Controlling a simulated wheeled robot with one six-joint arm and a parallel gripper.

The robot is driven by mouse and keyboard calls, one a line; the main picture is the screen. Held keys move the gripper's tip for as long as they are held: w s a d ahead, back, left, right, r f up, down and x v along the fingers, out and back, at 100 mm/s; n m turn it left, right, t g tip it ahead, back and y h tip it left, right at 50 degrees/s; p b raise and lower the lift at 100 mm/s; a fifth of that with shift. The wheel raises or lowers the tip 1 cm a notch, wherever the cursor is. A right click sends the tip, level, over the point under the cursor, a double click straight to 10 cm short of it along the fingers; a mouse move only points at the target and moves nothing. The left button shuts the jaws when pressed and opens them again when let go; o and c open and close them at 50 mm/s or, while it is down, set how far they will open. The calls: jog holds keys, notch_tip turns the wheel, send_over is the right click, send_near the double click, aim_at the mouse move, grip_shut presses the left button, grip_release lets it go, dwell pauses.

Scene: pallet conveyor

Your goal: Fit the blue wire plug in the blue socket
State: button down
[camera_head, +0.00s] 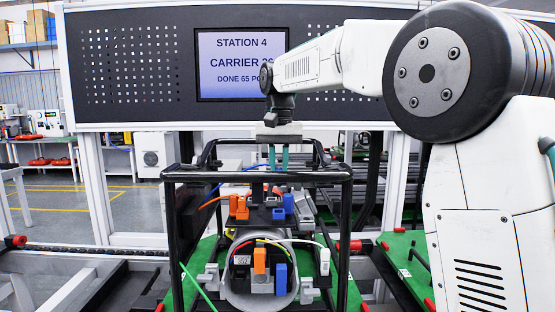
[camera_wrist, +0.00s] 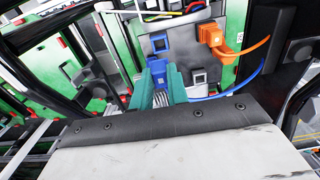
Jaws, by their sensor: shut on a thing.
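My gripper (camera_head: 278,158) hangs above the middle of the black-framed carrier, with its green fingers pointing down. In the wrist view its fingers (camera_wrist: 160,83) are closed on the blue wire plug, which they mostly hide. The blue wire (camera_wrist: 232,88) curves off to the right of the fingers in the wrist view. In the head view the blue wire (camera_head: 235,172) runs left from the fingers. The blue socket (camera_head: 288,203) is on the carrier's upper panel below my gripper. It also shows just beyond the fingertips in the wrist view (camera_wrist: 159,42). The plug looks apart from the socket.
An orange connector (camera_head: 238,206) with an orange wire is left of the blue socket. Lower on the carrier are another orange block (camera_head: 260,261), another blue block (camera_head: 281,278) and a white one (camera_head: 324,262). Black frame bars (camera_head: 255,177) surround the panel. A screen (camera_head: 241,64) stands behind.

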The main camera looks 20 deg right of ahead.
aim_at(279, 185)
jog(key=shift+f, duration=2.8)
jog(key=shift+s, duration=0.25)
jog(key=shift+f, duration=1.1)
jog(key=c, duration=1.3)
grip_release()
